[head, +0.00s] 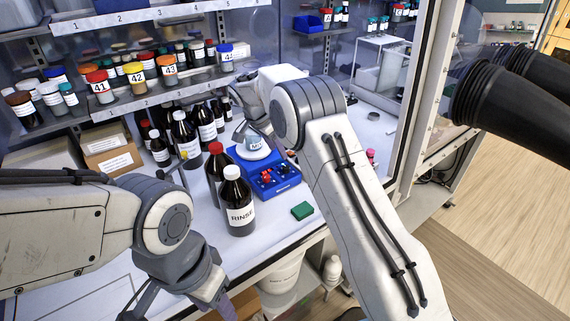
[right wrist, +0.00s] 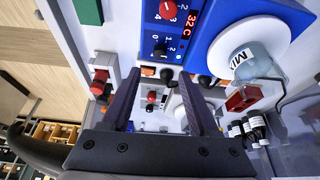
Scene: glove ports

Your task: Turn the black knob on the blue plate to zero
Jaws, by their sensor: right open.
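The blue plate (head: 250,172) is a hot plate on the bench with a white round top and a flask marked MIX (right wrist: 262,62) on it. In the right wrist view the blue plate (right wrist: 203,22) shows a red 32C display, a red knob (right wrist: 167,10) and the black knob (right wrist: 160,49) beside a printed scale with 0, 1 and 2. I cannot read the black knob's pointer surely. My right gripper (right wrist: 160,75) is open and empty, its fingertips short of the black knob and roughly in line with it.
A RINSE bottle (head: 237,205) and another dark bottle (head: 215,170) stand close left of the plate. A green block (head: 302,211) lies in front on the bench. Shelves of jars (head: 137,80) stand behind. Black glove ports (head: 490,95) jut in at right.

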